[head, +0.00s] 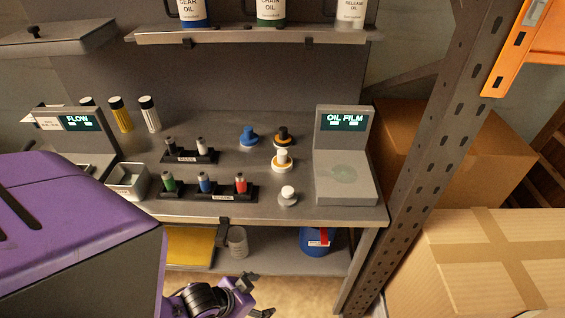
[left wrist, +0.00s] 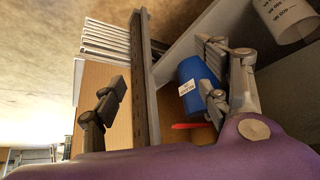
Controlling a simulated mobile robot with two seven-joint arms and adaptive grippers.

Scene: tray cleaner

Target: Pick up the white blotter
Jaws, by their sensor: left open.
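A white-topped knob-shaped piece on a grey base (head: 288,196) stands upright near the bench's front edge in the head view. Another white-topped piece with an orange ring (head: 281,159) stands behind it. I cannot tell for certain which is the white blotter. My left gripper (head: 257,298) is low in front of the bench, below the worktop and apart from both pieces. It is open and empty, and in the left wrist view its fingers (left wrist: 163,95) are spread wide. Neither white piece shows in the left wrist view. My right gripper is out of view.
A blue piece (head: 248,136) and a black-topped piece (head: 283,134) stand close behind. The oil film device (head: 345,190) is to the right, racks of small bottles (head: 208,192) to the left. A blue canister (head: 314,243) sits on the lower shelf. A metal post (head: 425,150) stands right.

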